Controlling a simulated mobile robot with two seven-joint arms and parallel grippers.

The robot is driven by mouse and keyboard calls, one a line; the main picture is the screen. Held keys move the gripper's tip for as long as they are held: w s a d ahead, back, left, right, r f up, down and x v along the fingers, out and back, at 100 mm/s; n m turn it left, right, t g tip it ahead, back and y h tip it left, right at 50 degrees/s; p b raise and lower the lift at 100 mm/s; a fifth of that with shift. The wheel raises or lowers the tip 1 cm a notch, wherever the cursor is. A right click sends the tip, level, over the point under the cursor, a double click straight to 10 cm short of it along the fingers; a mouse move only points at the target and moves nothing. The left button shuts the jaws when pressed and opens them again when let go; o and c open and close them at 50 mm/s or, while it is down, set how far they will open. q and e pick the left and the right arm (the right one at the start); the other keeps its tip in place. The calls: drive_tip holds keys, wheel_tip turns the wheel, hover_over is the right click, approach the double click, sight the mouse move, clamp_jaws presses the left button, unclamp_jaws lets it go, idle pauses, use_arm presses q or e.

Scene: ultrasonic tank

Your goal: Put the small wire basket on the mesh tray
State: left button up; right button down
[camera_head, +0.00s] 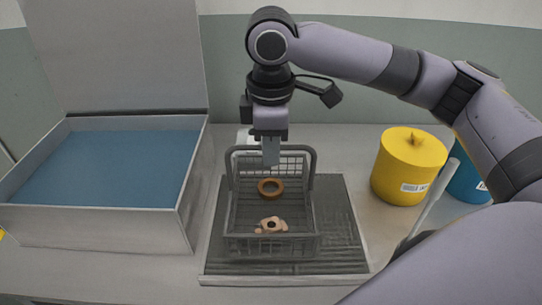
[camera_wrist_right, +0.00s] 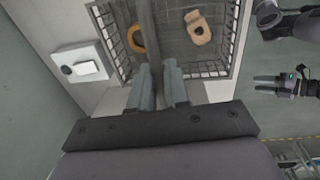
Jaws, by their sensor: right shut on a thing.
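The small wire basket (camera_head: 314,215) is dark grey with a raised handle. It holds an orange ring (camera_head: 270,187) and a tan flanged part (camera_head: 271,225). My right gripper (camera_head: 270,155) points down and is shut on the basket's handle; in the right wrist view the handle bar (camera_wrist_right: 148,60) runs between its fingers. The basket is over the dark mesh tray (camera_head: 345,235), within its outline; whether its bottom touches the tray is hard to tell. My left gripper (camera_wrist_right: 268,85) shows only at the right of the right wrist view, empty, its fingers apart.
A grey tank (camera_head: 90,228) with blue liquid (camera_head: 110,165) and a raised lid (camera_head: 120,60) stands left of the tray. A yellow lidded pot (camera_head: 408,170) and a blue container (camera_head: 466,184) stand at the right. A small white box (camera_wrist_right: 85,65) is behind the basket.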

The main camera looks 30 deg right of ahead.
wheel_tip(320, 180, down, 2)
drive_tip(key=shift+f, duration=0.1)
drive_tip(key=c, duration=1.1)
unclamp_jaws()
wheel_tip(320, 180, up, 12)
drive_tip(key=p, duration=0.1)
drive_tip(key=shift+s+a, duration=0.25)
drive_tip(key=shift+s, duration=0.15)
